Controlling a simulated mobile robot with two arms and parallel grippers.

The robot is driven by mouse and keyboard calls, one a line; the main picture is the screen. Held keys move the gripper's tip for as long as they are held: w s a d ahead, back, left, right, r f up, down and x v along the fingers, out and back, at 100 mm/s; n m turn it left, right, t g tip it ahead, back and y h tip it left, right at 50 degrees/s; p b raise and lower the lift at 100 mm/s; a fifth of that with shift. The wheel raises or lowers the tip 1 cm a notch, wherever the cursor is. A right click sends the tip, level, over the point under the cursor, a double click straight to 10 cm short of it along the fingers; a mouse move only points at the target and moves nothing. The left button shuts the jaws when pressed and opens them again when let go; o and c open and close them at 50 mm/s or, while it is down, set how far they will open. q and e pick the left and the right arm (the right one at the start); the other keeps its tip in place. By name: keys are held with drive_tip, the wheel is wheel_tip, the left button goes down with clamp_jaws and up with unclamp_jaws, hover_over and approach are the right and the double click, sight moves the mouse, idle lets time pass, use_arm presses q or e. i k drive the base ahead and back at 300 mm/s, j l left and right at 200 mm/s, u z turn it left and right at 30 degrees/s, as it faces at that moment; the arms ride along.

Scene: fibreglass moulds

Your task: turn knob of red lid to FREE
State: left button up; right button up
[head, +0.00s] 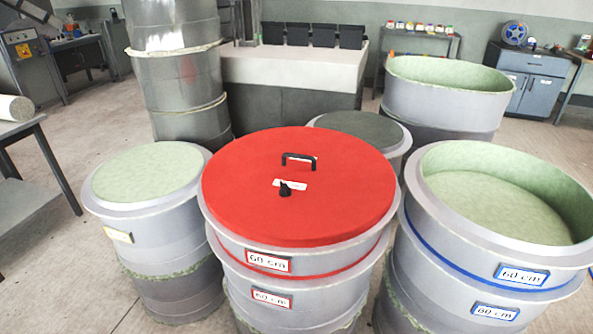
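The red lid (240,190) lies flat on a grey mould (290,300) in the middle of the head view. A black bar handle (299,158) stands on the lid. In front of the handle is a small black knob (285,189), beside a white label (292,184) whose text is too small to read. I cannot tell which position the knob points to. The mould under the lid carries red-framed "60 cm" labels (269,261). Neither of my grippers shows in this view.
A mould with a pale green top (146,176) stands close on the left. An open mould with blue-framed labels (522,274) stands close on the right. More moulds (445,95) and a tall grey stack (180,85) stand behind. Free floor shows at the lower left.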

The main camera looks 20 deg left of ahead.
sight(284, 191)
drive_tip(key=i+j, duration=0.15)
drive_tip(key=j, duration=0.25)
drive_tip(key=i+j, duration=0.15)
drive_tip(key=j, duration=0.25)
drive_tip(key=i+j, duration=0.15)
drive_tip(key=j, duration=0.25)
